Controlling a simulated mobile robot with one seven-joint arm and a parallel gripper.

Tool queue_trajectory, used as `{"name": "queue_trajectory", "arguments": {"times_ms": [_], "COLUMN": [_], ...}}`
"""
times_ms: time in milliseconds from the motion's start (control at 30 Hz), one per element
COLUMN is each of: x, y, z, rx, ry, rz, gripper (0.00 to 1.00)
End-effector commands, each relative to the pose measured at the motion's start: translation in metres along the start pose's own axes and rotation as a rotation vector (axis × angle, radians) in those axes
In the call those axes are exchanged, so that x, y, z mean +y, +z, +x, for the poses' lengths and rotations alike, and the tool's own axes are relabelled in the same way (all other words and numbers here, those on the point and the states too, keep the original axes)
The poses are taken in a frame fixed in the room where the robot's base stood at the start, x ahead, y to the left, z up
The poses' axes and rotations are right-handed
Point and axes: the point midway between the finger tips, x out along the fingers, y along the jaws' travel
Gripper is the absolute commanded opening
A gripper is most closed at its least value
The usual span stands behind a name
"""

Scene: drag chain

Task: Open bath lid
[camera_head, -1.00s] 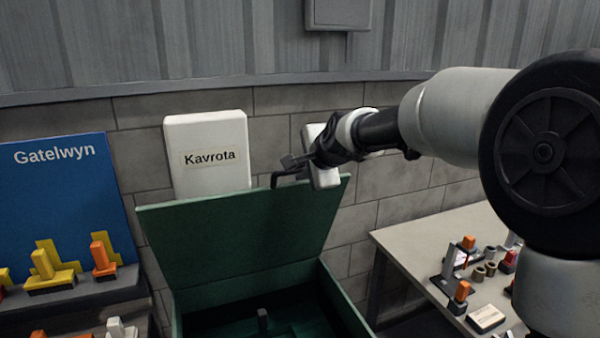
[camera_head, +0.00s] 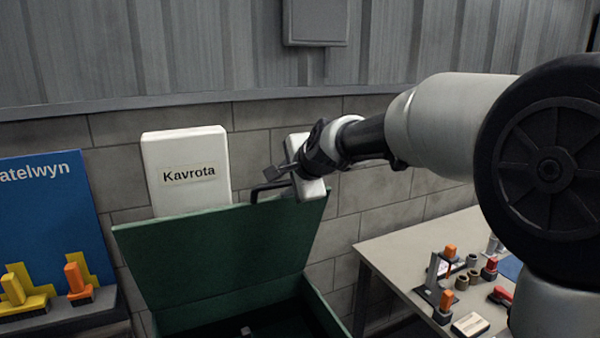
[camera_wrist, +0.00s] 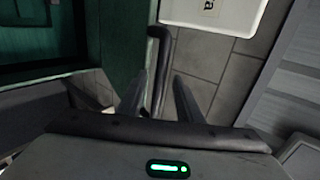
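The green bath lid (camera_head: 225,245) stands raised and tilted back above its open green box (camera_head: 325,318). A dark handle (camera_head: 262,190) sits at the lid's top edge. My gripper (camera_head: 281,172) is beside the handle at the lid's upper right. In the wrist view, the handle (camera_wrist: 161,48) extends between the two fingers of my gripper (camera_wrist: 160,76). The fingers are apart, with gaps visible beside the handle, so I see no firm grip. The lid also shows in the wrist view (camera_wrist: 122,40).
A white Kavrota panel (camera_head: 186,190) stands against the wall behind the lid. A blue board (camera_head: 45,215) with orange and yellow pieces is at the left. A grey table (camera_head: 400,240) with small parts stands at the right. A grey wall box (camera_head: 315,22) hangs above.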

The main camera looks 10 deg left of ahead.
Motion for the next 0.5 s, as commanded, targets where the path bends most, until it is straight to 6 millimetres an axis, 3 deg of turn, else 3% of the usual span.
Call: {"name": "queue_trajectory", "arguments": {"times_ms": [500], "x": [0.000], "y": [-0.001], "z": [-0.122], "rx": [0.004], "ry": [-0.005], "rz": [-0.001], "gripper": [0.33]}}
